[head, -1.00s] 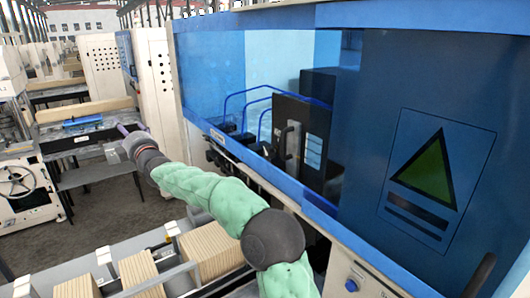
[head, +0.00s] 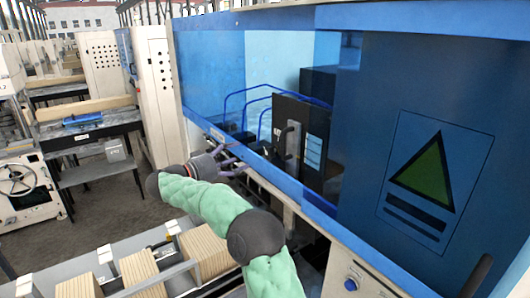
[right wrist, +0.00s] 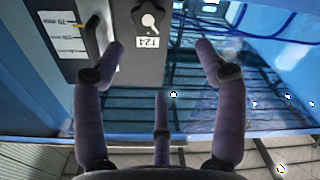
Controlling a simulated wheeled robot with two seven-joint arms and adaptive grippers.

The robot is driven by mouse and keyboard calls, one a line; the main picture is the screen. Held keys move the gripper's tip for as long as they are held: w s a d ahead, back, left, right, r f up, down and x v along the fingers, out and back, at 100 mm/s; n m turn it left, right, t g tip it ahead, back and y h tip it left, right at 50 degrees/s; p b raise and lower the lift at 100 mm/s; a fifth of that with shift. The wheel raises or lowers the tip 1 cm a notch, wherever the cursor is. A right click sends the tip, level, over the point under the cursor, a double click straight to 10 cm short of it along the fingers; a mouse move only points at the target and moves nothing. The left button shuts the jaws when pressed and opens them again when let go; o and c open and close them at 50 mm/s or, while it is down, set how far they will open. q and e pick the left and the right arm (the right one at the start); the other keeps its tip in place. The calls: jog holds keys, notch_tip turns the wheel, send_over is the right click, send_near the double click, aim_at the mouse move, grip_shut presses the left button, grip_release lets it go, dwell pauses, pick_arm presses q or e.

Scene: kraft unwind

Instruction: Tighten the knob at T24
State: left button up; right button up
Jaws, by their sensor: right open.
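The T24 label (right wrist: 146,42) shows at the top of the right wrist view, on a grey panel. In the head view my right gripper (head: 228,160) is at the blue front rail of the machine, left of the black unit. I cannot make out the T24 knob there. My left gripper is not in view.
The blue rail (head: 262,172) runs along the machine's open front. Wooden blocks (head: 207,250) lie in a rack below my arm. The large blue panel (head: 430,130) closes off the right side.

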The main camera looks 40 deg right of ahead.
aim_at(266, 151)
jog(key=shift+g, duration=0.3)
jog(key=d, duration=0.3)
jog(key=s+d, duration=0.1)
jog(key=d, duration=0.3)
jog(key=s+d, duration=0.1)
jog(key=d, duration=0.2)
jog(key=shift+d+f, duration=0.3)
jog(key=shift+d, duration=0.05)
jog(key=shift+s, duration=0.1)
jog(key=c, duration=0.9)
jog(key=shift+s+r, duration=0.15)
jog(key=shift+r, duration=0.1)
jog(key=shift+c, duration=1.3)
